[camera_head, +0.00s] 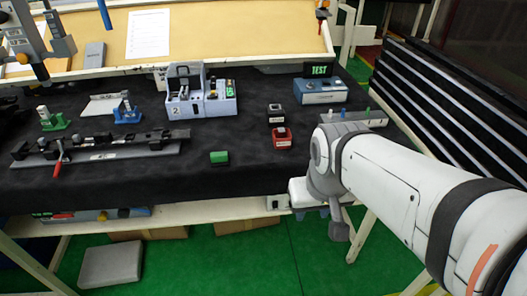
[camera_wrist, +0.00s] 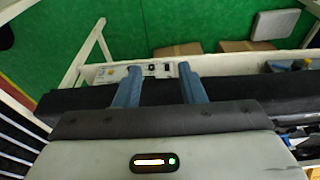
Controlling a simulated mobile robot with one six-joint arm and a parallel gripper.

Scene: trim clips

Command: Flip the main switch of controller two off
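A pale control panel (camera_wrist: 150,72) with a dark rocker-like switch and small round parts sits on the shelf under the table edge. In the wrist view it lies beyond and between my fingertips, and I cannot tell if they touch it. A sliver of this panel (camera_head: 277,203) shows in the head view, beside my arm. No number is readable on it, so I cannot tell if it is controller two, nor read its switch position. My gripper (camera_wrist: 160,68) has its two blue fingers apart with nothing held.
A black-covered table (camera_head: 240,180) carries a blue-grey fixture marked 2 (camera_head: 186,108), a TEST box (camera_head: 322,92), a red block (camera_head: 282,138) and a long clamp rail (camera_head: 110,150). Another panel with coloured lights (camera_head: 90,215) is under the table at left. Green floor lies in front.

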